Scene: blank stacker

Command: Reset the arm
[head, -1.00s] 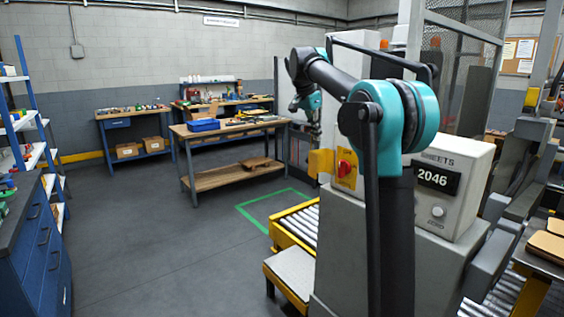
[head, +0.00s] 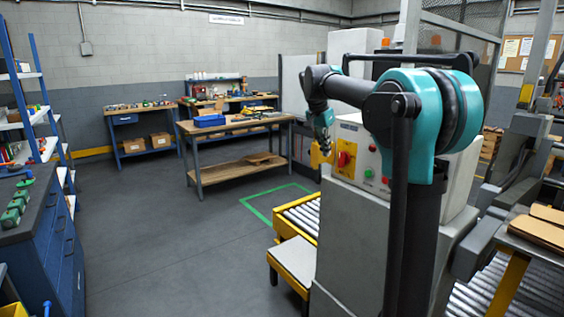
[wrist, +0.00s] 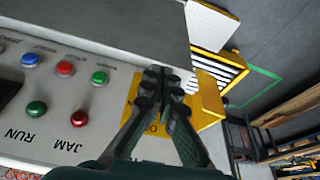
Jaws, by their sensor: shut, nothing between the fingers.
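My dark and teal arm (head: 436,115) folds across the front of the grey control box in the head view. My gripper (head: 325,148) hangs from it, small and partly blending with the yellow switch plate (head: 347,160) behind it. In the wrist view my gripper (wrist: 160,76) has its dark fingers together, with nothing between them. The yellow plate (wrist: 153,128) shows behind the fingers. The red switch knob (head: 343,159) is visible in the head view but hidden behind the fingers in the wrist view. Whether the fingers touch the plate cannot be told.
The control panel has blue (wrist: 30,60), red (wrist: 65,68) and green (wrist: 99,77) buttons close to my gripper. A roller conveyor (head: 302,215) with yellow rails stands below. A workbench (head: 235,128) is farther back. The floor at left is clear.

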